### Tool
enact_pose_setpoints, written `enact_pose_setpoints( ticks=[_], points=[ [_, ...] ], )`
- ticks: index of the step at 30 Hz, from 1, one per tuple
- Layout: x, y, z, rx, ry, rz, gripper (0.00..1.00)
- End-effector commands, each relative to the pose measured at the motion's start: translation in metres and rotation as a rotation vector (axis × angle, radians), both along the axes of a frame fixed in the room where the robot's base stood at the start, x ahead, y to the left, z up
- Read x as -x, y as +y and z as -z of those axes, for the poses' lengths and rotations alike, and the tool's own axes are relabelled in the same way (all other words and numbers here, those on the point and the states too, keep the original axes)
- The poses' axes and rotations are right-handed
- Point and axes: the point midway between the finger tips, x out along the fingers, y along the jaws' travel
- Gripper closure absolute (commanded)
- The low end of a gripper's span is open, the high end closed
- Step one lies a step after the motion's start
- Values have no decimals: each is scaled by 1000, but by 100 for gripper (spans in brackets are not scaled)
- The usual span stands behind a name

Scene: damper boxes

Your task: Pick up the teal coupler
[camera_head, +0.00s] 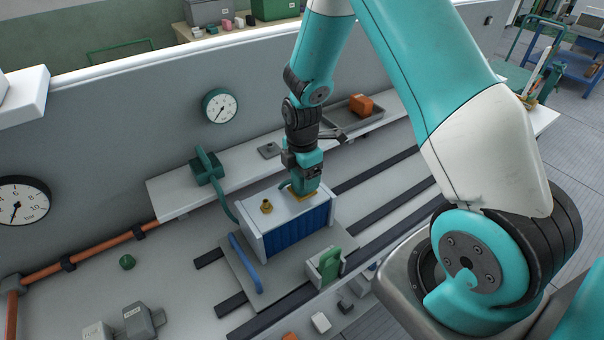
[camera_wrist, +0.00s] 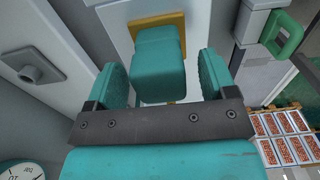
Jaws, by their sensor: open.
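The teal coupler (camera_wrist: 158,62) is a rounded teal block standing on a yellow-ochre square plate (camera_wrist: 171,20) in the wrist view. My gripper (camera_wrist: 163,75) has one teal finger on each side of it, with gaps visible, so it is open around the coupler. In the head view my gripper (camera_head: 302,183) points down at the top of a white box with blue fins (camera_head: 295,230). The yellow plate also shows there (camera_head: 305,197); the coupler is hard to tell from the teal fingers.
A yellow knob (camera_head: 266,206) stands on the same box top. A green lever (camera_head: 210,170) rises on the left, and a blue handle (camera_head: 245,262) and green handle block (camera_head: 326,266) are in front. A tray with an orange part (camera_head: 361,103) is on the shelf behind.

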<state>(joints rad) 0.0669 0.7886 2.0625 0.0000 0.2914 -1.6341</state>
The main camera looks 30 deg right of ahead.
Motion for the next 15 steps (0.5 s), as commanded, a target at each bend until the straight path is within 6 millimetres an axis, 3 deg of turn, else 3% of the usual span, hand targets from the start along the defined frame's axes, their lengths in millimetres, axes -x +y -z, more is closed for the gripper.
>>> enact_pose_setpoints(
  ticks=[6,14,15],
  points=[
    [0,0,21,0,1,0,22],
    [0,0,25,0,-1,0,22],
    [0,0,24,0,-1,0,32]
  ],
)
